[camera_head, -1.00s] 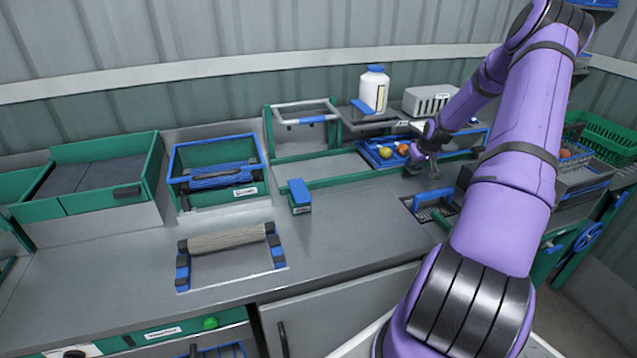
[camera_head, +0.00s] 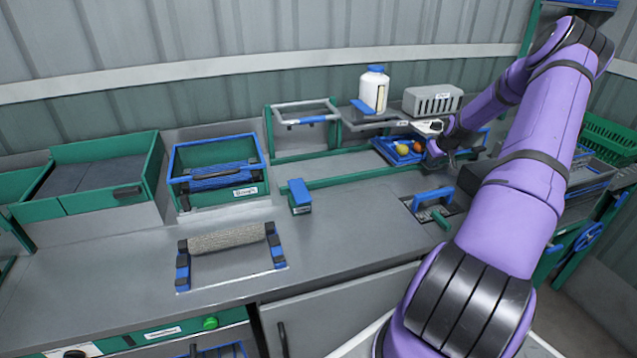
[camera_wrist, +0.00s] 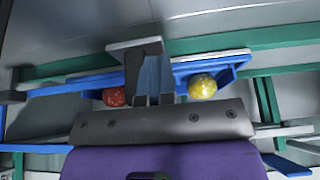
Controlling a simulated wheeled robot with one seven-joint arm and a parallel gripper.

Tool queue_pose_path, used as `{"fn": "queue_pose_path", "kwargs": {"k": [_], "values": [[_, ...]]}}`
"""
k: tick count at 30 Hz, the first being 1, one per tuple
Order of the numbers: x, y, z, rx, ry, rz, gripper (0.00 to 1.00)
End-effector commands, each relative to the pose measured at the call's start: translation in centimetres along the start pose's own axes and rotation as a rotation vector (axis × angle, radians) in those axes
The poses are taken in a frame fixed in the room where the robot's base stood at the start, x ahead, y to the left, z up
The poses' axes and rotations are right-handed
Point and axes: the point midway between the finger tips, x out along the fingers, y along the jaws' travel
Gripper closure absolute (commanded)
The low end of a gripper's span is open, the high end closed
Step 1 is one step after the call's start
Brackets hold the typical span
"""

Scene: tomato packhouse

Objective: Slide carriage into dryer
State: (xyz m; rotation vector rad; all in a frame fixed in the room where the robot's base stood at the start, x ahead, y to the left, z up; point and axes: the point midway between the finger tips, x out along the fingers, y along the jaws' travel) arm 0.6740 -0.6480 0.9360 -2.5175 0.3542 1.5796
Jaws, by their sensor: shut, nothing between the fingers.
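The carriage, a blue tray (camera_head: 384,150), lies on the counter between green rails. It carries a yellow tomato (camera_head: 402,149) and an orange-red one (camera_head: 418,147). My gripper (camera_head: 438,152) is shut and empty at the tray's right part, partly hidden by my arm. In the wrist view my gripper (camera_wrist: 153,98) is close against the blue tray (camera_wrist: 238,62), between the red tomato (camera_wrist: 115,97) and the yellow tomato (camera_wrist: 202,86); whether it touches the tray I cannot tell. A grey slotted box (camera_head: 432,100) stands behind; whether it belongs to the dryer is unclear.
A green rail (camera_head: 345,177) runs along the tray's near side. A blue handle (camera_head: 433,196) stands in a recess in front. A white bottle (camera_head: 374,90) stands behind. A blue-topped block (camera_head: 299,195) sits left. The counter front is clear between fittings.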

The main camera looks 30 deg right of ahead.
Motion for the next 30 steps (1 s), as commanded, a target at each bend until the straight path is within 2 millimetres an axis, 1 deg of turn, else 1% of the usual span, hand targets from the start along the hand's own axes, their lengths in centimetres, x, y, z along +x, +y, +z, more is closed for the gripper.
{"fn": "queue_pose_path", "kwargs": {"k": [1, 6, 15, 19, 30], "values": [[0.0, 0.5, 0.0, 0.002, 0.001, 0.002, 1.0], [0.0, 1.9, 0.1, 0.003, 0.001, 0.002, 1.0], [0.0, 4.0, 0.0, 0.001, 0.001, 0.002, 1.0], [0.0, 4.4, 0.0, 0.001, 0.0, 0.001, 1.0], [0.0, 4.5, 0.0, 0.001, 0.0, 0.001, 1.0]]}}
